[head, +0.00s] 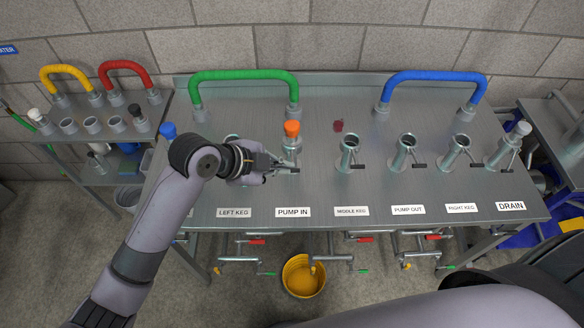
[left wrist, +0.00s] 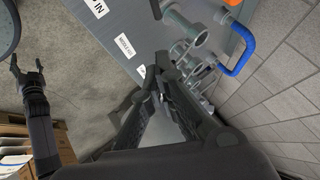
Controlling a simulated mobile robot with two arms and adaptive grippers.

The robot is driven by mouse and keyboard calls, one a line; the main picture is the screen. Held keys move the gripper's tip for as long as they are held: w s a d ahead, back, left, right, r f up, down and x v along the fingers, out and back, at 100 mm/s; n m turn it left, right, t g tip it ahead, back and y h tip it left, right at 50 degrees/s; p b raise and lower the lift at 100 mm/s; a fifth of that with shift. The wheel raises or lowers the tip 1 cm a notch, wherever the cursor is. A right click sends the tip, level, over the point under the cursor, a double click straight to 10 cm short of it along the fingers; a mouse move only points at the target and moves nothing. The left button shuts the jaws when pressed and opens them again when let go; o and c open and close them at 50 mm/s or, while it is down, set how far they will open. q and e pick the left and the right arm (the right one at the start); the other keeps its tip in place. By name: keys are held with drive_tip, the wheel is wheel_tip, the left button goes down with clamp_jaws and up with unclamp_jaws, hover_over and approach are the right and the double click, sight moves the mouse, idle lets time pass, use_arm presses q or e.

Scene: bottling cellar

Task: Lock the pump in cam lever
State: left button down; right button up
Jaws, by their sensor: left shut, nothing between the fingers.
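Other ports, such as the middle keg port (head: 349,150), stand along the bench. A green hose (head: 243,76) and a blue hose (head: 435,77) arch at the back. A small red item (head: 338,126) lies on the bench. A yellow bucket (head: 303,277) stands on the floor.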

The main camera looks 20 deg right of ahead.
use_arm(q)
drive_tip(key=w+d+f+p, duration=0.2)
drive_tip(key=w+d+f, duration=0.1)
drive_tip(key=f, duration=0.4)
drive_tip(key=shift+w+d+f, duration=0.15)
drive_tip(key=shift+d+f, duration=0.1)
drive_tip(key=shift+d, duration=0.1)
wheel_tip(320, 180, down, 10)
drive_tip(key=m+t+h+b, duration=0.2)
drive_tip(key=t+b, duration=0.1)
drive_tip(key=b, duration=0.6)
drive_tip(key=m+t+h+b, duration=0.2)
drive_tip(key=t+b, duration=0.2)
drive_tip(key=b, duration=0.6)
drive_tip(key=shift+f, duration=0.1)
drive_tip(key=shift+w, duration=0.15)
drive_tip(key=shift+w+d+f+b, duration=0.2)
drive_tip(key=shift+w+f+b, duration=0.35)
drive_tip(key=shift+f+b, duration=0.2)
